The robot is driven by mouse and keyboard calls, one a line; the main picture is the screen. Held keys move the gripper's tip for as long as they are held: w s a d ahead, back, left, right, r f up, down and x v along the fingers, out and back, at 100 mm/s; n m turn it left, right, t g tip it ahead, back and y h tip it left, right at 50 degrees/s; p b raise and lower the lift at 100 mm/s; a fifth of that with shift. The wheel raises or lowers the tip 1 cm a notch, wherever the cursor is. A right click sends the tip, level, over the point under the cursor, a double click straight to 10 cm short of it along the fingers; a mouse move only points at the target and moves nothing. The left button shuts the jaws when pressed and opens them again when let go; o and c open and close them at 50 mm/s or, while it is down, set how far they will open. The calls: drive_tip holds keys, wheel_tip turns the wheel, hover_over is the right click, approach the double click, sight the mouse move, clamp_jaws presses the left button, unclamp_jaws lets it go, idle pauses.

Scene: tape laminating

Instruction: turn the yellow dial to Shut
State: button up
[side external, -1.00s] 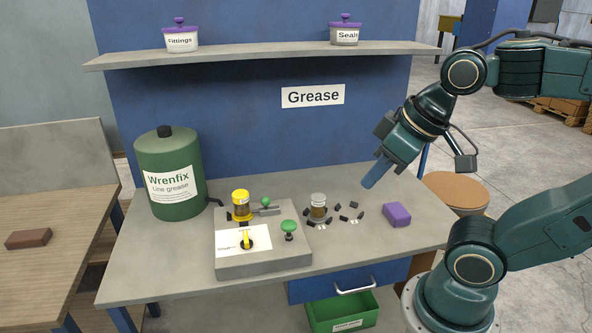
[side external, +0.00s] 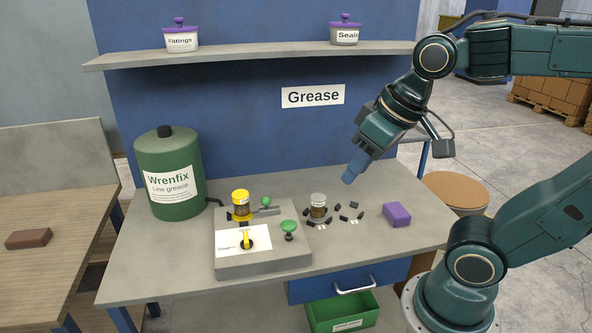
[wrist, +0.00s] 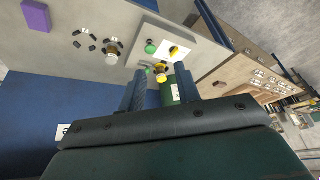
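The yellow dial (side external: 247,239) is a small knob with a dark base on the white label plate of the grey control box (side external: 262,264). Its handle points roughly up and down in the side view; the plate's lettering is too small to read. The dial also shows in the wrist view (wrist: 174,51), beyond my fingertips. My gripper (side external: 349,179) is in the air above the bench, right of the dial and well apart from it. In the wrist view its two fingers (wrist: 160,78) stand apart with nothing held between them.
On the box are a yellow-topped cup (side external: 240,204), a green mushroom knob (side external: 289,227) and a small green-knobbed lever (side external: 265,202). A grey-capped jar (side external: 318,205) among small black pieces and a purple block (side external: 397,215) lie to the right. A green grease drum (side external: 168,172) stands left.

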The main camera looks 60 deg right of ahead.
drive_tip(key=w+f+m+g, duration=0.15)
drive_tip(key=w+m, duration=0.25)
drive_tip(key=w, duration=0.8)
drive_tip(key=m+g, duration=0.4)
hover_over(246, 236)
wheel_tip(246, 236, down, 9)
drive_tip(key=shift+f+t, duration=0.15)
drive_tip(key=shift+t, duration=0.1)
drive_tip(key=shift+f, duration=0.15)
wheel_tip(246, 236, down, 14)
drive_tip(key=shift+r, duration=0.25)
clamp_jaws()
